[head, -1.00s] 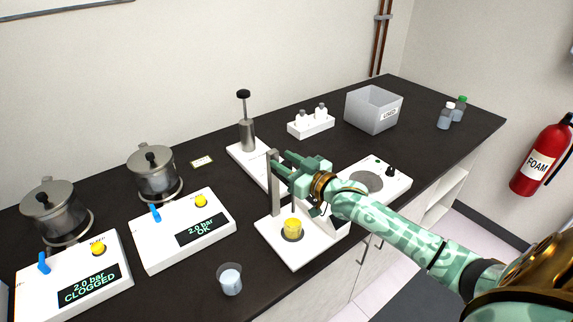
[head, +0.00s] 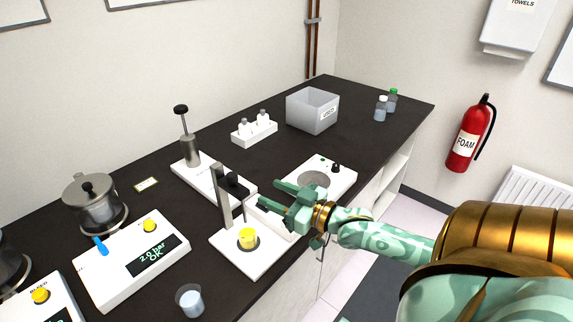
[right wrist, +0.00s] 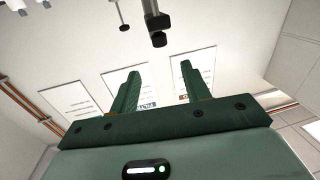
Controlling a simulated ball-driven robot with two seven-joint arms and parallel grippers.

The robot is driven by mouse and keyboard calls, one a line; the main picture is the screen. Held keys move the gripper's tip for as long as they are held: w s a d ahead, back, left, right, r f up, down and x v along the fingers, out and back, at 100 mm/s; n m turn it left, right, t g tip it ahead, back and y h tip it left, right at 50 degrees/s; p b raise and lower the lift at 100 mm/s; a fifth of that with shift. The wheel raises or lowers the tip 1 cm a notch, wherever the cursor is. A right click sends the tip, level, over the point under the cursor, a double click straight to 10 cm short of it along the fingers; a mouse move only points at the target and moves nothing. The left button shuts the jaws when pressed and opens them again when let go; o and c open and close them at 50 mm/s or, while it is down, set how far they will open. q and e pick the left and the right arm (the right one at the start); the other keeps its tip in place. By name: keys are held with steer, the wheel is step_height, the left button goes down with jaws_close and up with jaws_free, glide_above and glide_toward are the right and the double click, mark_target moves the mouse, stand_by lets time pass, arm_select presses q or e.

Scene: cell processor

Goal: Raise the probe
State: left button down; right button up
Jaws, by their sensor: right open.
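The probe stand has a white base (head: 254,262) and an upright grey post (head: 224,197). Whether the tip is inside the cup is too small to tell. My right gripper (head: 270,193) is open and empty, just right of the probe head and apart from it. The right wrist view shows its two spread fingers (right wrist: 162,70), with a dark fitting (right wrist: 157,25) beyond them. My left gripper is out of view.
A white plate device (head: 322,172) stands behind my right gripper. A plunger stand (head: 190,150), vial rack (head: 254,131) and grey bin (head: 308,112) stand farther back. A control box reading "2.0 bar OK" (head: 115,274) and a small cup (head: 189,300) are at the left front.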

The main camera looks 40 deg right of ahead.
steer(key=v, duration=0.2)
steer(key=shift+s+d, duration=0.15)
steer(key=shift+s, duration=0.2)
